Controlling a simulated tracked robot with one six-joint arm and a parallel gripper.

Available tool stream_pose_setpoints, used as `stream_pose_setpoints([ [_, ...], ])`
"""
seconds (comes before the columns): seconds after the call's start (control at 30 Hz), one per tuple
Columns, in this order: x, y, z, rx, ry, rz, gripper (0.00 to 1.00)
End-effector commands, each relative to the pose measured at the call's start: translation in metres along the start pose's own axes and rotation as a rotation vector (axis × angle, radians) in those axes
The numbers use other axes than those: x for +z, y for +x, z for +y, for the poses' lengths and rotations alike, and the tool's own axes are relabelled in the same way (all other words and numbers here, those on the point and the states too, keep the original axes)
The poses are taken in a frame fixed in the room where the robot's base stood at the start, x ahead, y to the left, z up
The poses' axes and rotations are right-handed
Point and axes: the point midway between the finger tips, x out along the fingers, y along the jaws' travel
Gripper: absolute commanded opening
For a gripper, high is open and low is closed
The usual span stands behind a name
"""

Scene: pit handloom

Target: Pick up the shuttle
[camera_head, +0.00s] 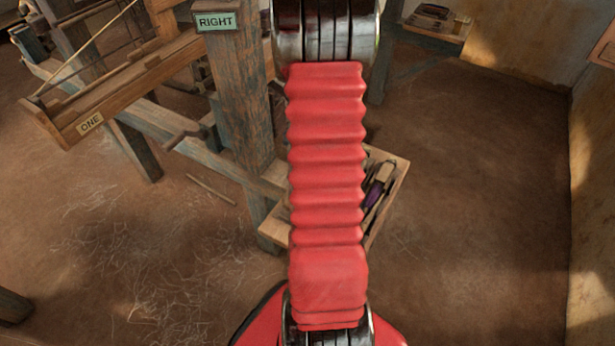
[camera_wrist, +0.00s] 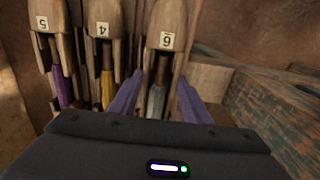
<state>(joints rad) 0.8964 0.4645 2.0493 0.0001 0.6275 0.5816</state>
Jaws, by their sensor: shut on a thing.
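In the wrist view, my gripper (camera_wrist: 160,78) has its two purple fingers on either side of a wooden shuttle marked 6 (camera_wrist: 166,24), with pale grey yarn in its slot. The fingers are shut on this shuttle. It stands in a row with a shuttle marked 4 (camera_wrist: 104,20), with yellow-brown yarn, and a shuttle marked 5 (camera_wrist: 44,20), with purple yarn. The lower part of the held shuttle is hidden behind my gripper body. In the head view, my red arm hides the gripper.
In the head view, a wooden tray (camera_head: 399,192) holding a purple-yarn shuttle (camera_head: 376,190) is partly behind my arm. The loom post with the RIGHT sign (camera_head: 215,22) and a wooden box labelled ONE (camera_head: 90,122) stand left. The floor at right is clear up to the wall.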

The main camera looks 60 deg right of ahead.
Motion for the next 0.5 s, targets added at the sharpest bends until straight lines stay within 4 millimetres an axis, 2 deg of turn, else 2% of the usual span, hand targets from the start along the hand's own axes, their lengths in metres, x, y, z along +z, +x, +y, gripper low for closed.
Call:
stream_pose_setpoints([
  [0.1,-0.001,-0.022,-0.001,-0.003,0.0,0.004,0.14],
  [0.3,-0.001,-0.053,0.0,-0.002,0.0,0.003,0.14],
  [0.5,0.0,-0.066,0.0,-0.001,0.0,0.001,0.14],
])
